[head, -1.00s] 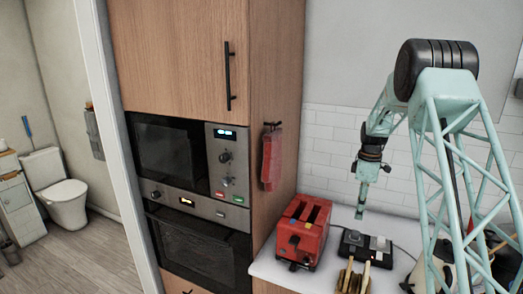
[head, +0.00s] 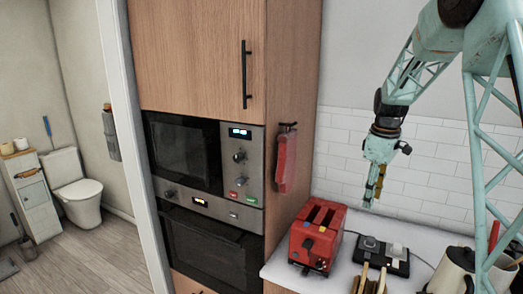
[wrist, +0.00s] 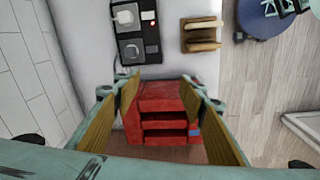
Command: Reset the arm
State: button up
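My pale green lattice arm (head: 478,150) reaches in from the right of the head view, with its wrist bent down. My gripper (head: 371,205) hangs above the counter near the red toaster (head: 317,237), clear of it. In the wrist view my gripper (wrist: 160,84) is open, its two wood-coloured finger pads wide apart with nothing between them. The toaster (wrist: 163,108) shows below and beyond the gap, its slots empty.
A black switch box (head: 384,254) and a wooden rack (head: 371,280) stand beside the toaster. A cream kettle (head: 455,272) is at the right. A tall oven cabinet (head: 293,80) with a fire extinguisher (head: 287,160) stands left of the counter. The air above the toaster is clear.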

jog(key=s+a+r+m+t+b, duration=0.15)
jog(key=s+a+r, duration=0.25)
jog(key=s, duration=0.4)
jog(key=s+a+r+m+b, duration=0.15)
jog(key=s+a+r, duration=0.25)
jog(key=s, duration=0.5)
jog(key=s+a+r+m+b, duration=0.15)
jog(key=s+a+r, duration=0.25)
jog(key=s, duration=0.4)
jog(key=s+a+f+m+b, duration=0.1)
jog(key=s+a+f, duration=0.1)
jog(key=s, duration=0.7)
jog(key=s+a+f+m+t+b, duration=0.1)
jog(key=s+a+f+m+b, duration=0.1)
jog(key=s, duration=0.8)
jog(key=s+a+f+m+b, duration=0.1)
jog(key=s+f+m, duration=0.1)
jog(key=s, duration=0.8)
jog(key=shift+a+f+t, duration=0.25)
jog(key=shift+a+t, duration=0.1)
jog(key=shift+a, duration=0.05)
